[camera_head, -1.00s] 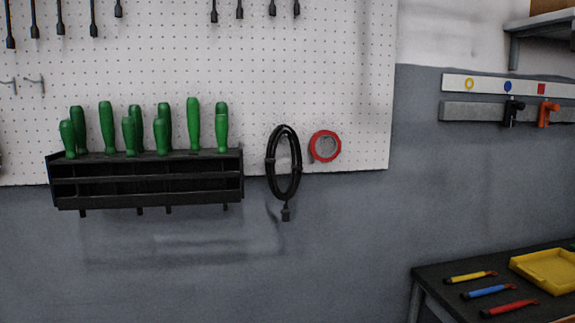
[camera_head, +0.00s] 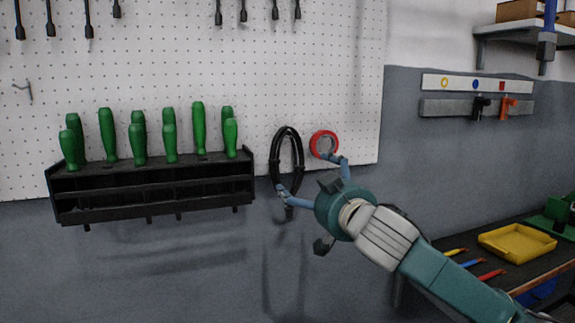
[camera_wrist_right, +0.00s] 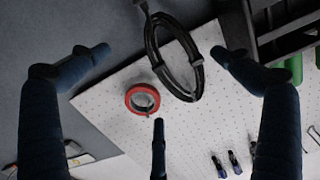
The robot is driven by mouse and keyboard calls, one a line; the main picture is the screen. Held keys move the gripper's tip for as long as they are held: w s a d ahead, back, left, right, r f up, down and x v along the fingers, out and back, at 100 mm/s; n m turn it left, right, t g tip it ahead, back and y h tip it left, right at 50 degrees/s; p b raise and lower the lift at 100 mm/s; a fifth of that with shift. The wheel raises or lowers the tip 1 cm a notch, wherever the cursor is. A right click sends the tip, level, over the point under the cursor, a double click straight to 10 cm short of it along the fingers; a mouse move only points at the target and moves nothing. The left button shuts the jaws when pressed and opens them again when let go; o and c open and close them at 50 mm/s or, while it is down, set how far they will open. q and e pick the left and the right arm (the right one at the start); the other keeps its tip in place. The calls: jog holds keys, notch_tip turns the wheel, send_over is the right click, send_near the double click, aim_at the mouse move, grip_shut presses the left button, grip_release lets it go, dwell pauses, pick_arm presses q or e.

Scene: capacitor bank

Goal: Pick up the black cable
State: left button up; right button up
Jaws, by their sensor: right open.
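The black cable (camera_head: 274,160) hangs in a coiled loop on the white pegboard, right of the green-handled tools. Its plug end hangs below the board, partly behind a finger of my right gripper (camera_head: 310,174). That gripper is open, with one fingertip in front of the loop's lower part and another by the red tape roll. In the right wrist view the cable (camera_wrist_right: 151,45) lies between the spread fingers (camera_wrist_right: 160,52), with nothing held. I cannot tell whether a finger touches it. My left gripper is out of view.
The red tape roll (camera_head: 314,142) hangs close right of the cable. A black rack (camera_head: 150,201) with green-handled tools is on the left. At right are a dark bench (camera_head: 440,243) with a yellow tray (camera_head: 517,243) and a shelf (camera_head: 505,36). The wall below the rack is clear.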

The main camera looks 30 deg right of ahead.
jog(key=w+r+p, duration=0.1)
jog(key=w+p, duration=0.1)
jog(key=w+d+r+p, duration=0.1)
jog(key=w, duration=0.2)
jog(key=w+p, duration=0.2)
jog(key=w, duration=0.1)
jog(key=shift+w+d+r+p, duration=0.25)
jog(key=shift+d+r+p, duration=0.05)
jog(key=shift+r+p, duration=0.1)
jog(key=shift+w+f+t, duration=0.15)
jog(key=shift+w+t, duration=0.15)
jog(key=shift+s, duration=0.1)
jog(key=shift+c, duration=1)
jog(key=c, duration=0.8)
